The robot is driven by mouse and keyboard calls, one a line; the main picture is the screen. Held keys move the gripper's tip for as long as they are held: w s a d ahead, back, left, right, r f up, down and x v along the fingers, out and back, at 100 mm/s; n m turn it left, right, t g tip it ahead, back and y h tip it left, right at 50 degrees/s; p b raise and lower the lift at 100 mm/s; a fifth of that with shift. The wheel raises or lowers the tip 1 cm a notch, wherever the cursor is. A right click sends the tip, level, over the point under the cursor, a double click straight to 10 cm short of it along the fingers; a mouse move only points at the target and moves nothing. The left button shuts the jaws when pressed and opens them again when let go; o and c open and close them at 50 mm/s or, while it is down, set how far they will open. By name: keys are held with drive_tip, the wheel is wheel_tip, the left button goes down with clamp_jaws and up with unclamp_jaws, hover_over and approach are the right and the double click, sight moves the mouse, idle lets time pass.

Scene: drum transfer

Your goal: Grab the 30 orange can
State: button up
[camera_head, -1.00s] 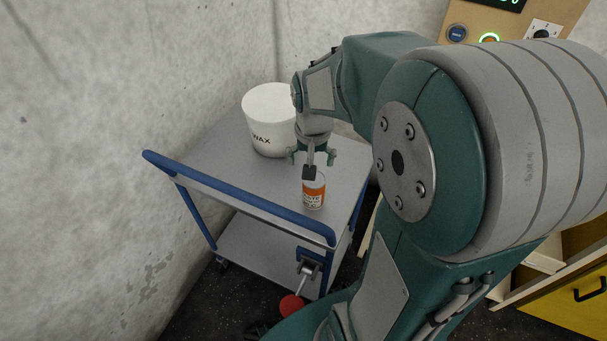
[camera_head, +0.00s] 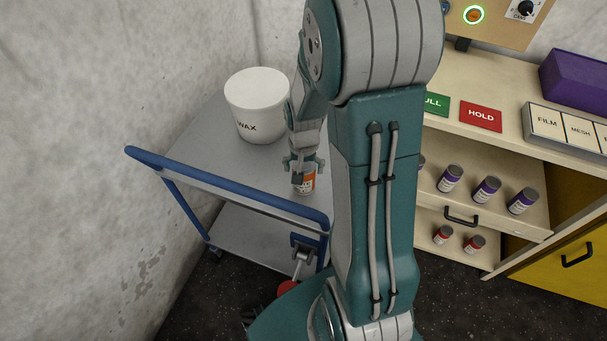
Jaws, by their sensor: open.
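My gripper (camera_head: 304,175) is open and points down right at the can's top. Its fingers hide the upper part of the can. I cannot tell whether they touch it or sit around it. The number on the label is too small to read.
A white WAX bucket (camera_head: 258,108) stands behind the can on the cart. The cart's blue handle (camera_head: 225,187) runs along the front. At right, an open drawer holds several purple-labelled cans (camera_head: 487,190); red-labelled cans (camera_head: 443,235) stand below. Concrete walls bound the left.

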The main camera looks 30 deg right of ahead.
drive_tip(key=shift+f, duration=0.9)
drive_tip(key=c, duration=1)
